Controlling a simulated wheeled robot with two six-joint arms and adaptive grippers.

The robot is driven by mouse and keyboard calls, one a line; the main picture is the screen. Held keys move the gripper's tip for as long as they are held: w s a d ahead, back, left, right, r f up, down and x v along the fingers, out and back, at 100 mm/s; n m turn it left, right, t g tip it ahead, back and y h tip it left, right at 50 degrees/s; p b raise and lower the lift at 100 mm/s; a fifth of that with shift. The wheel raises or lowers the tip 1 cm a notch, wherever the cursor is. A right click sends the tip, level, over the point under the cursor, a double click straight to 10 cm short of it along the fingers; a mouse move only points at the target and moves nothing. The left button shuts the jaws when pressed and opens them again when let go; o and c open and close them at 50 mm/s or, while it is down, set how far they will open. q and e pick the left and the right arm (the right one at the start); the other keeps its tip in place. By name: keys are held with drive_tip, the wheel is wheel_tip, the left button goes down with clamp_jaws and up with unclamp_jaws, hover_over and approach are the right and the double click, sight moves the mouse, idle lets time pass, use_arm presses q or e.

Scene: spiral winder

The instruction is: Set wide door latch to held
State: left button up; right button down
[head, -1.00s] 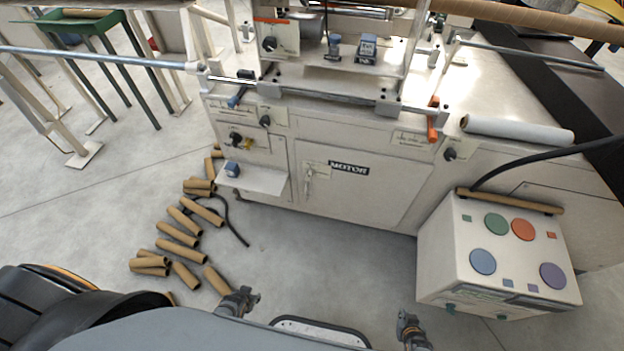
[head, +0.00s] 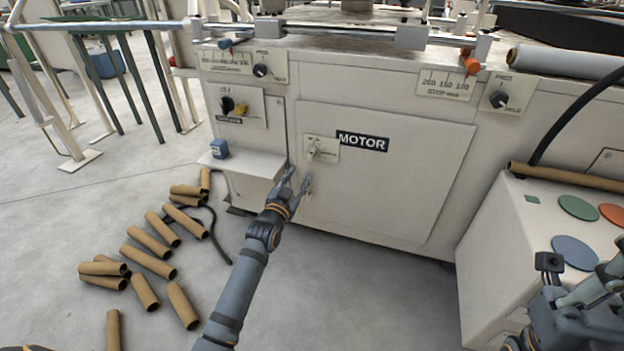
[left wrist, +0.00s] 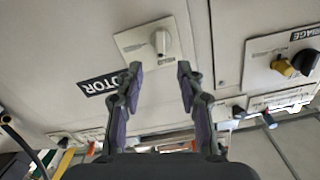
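The wide door (head: 400,185) is the pale cabinet panel marked MOTOR. Its latch (head: 314,150) is a small light knob on a cream plate near the door's left edge. In the left wrist view the latch (left wrist: 160,42) lies just beyond my fingertips, roughly between them in the picture. My left gripper (head: 299,182) is open and empty, in front of the door just below the latch in the head view; it also shows open in the left wrist view (left wrist: 160,72). I see no contact with the latch. My right gripper (head: 570,275) is at the lower right, partly cut off; its opening is unclear.
A black knob and a yellow knob (head: 238,110) sit on a panel left of the door, above a small shelf (head: 245,164). Cardboard tubes (head: 150,245) lie on the floor at left.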

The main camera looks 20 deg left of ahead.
sight(310, 157)
use_arm(q)
drive_tip(key=w+b, duration=0.2)
drive_tip(key=w, duration=0.2)
drive_tip(key=w+b, duration=0.3)
drive_tip(key=w, duration=0.2)
drive_tip(key=shift+w+d+f, duration=0.15)
drive_tip(key=shift+w, duration=0.1)
drive_tip(key=shift+w+b, duration=0.3)
drive_tip(key=shift+w, duration=0.2)
drive_tip(key=shift+r, duration=0.2)
drive_tip(key=shift+c, duration=0.3)
clamp_jaws()
